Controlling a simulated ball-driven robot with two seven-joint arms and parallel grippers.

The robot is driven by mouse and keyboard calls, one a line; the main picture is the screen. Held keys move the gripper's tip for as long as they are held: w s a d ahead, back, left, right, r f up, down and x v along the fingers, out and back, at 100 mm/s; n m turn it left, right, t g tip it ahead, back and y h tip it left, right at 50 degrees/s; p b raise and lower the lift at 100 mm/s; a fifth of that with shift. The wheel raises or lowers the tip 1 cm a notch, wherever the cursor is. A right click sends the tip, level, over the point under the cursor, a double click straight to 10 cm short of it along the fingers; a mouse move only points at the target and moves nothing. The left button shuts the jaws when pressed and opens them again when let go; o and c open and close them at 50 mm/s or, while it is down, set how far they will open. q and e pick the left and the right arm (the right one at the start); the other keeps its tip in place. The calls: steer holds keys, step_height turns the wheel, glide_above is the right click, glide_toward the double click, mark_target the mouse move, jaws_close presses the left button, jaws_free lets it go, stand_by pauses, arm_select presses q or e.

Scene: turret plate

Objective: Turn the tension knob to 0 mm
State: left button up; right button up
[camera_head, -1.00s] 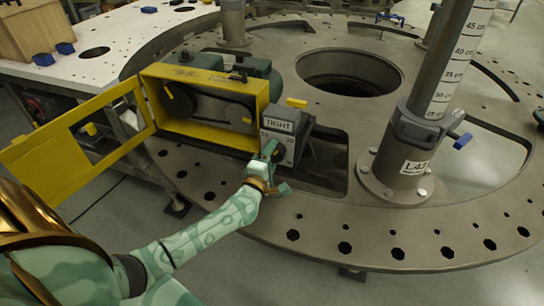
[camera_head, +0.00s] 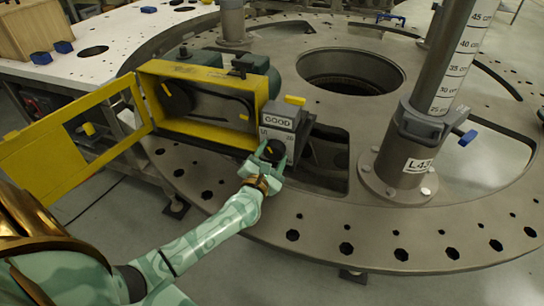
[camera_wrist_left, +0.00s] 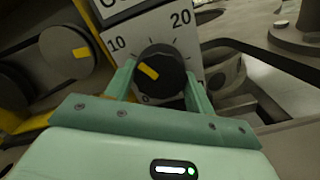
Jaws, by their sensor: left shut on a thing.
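The black tension knob (camera_wrist_left: 165,62) with a yellow pointer mark sits on a pale dial face (camera_wrist_left: 190,38) marked 0, 10 and 20. In the left wrist view the pointer lies on the knob's left side, between the 10 and the 0; its exact reading I cannot tell. My left gripper (camera_head: 270,153) has one finger on each side of the knob and is shut on it. The sign (camera_head: 278,122) above the dial reads GOOD. The fingers partly hide the knob in the head view. My right gripper is not in view.
The yellow belt housing (camera_head: 200,137) stands left of the dial, its yellow door (camera_head: 60,160) swung open to the left. A grey post (camera_head: 400,150) labelled L43 stands to the right. The round plate (camera_head: 320,230) has several holes and open cutouts.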

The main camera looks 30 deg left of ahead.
arm_select(q)
steer(key=n, duration=0.2)
steer(key=n+b, duration=0.1)
steer(key=n, duration=0.2)
steer(key=shift+d+f+n, duration=0.1)
steer(key=shift+f+n, duration=0.15)
steer(key=shift+n, duration=0.15)
steer(key=n+b, duration=0.2)
steer(key=n, duration=0.3)
steer(key=shift+d+n, duration=0.1)
steer(key=shift+n, duration=0.2)
steer(key=n+b, duration=0.1)
steer(key=n, duration=0.4)
steer(key=shift+d+r+b, duration=0.1)
steer(key=shift+b, duration=0.3)
steer(key=shift+r+n+g+b, duration=0.1)
steer(key=shift+n+g+b, duration=0.4)
steer(key=shift+n, duration=1.9)
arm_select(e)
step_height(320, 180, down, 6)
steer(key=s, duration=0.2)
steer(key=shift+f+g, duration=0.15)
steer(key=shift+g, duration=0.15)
arm_select(q)
steer(key=o, duration=1)
steer(key=shift+r, duration=0.1)
steer(key=shift+c, duration=0.2)
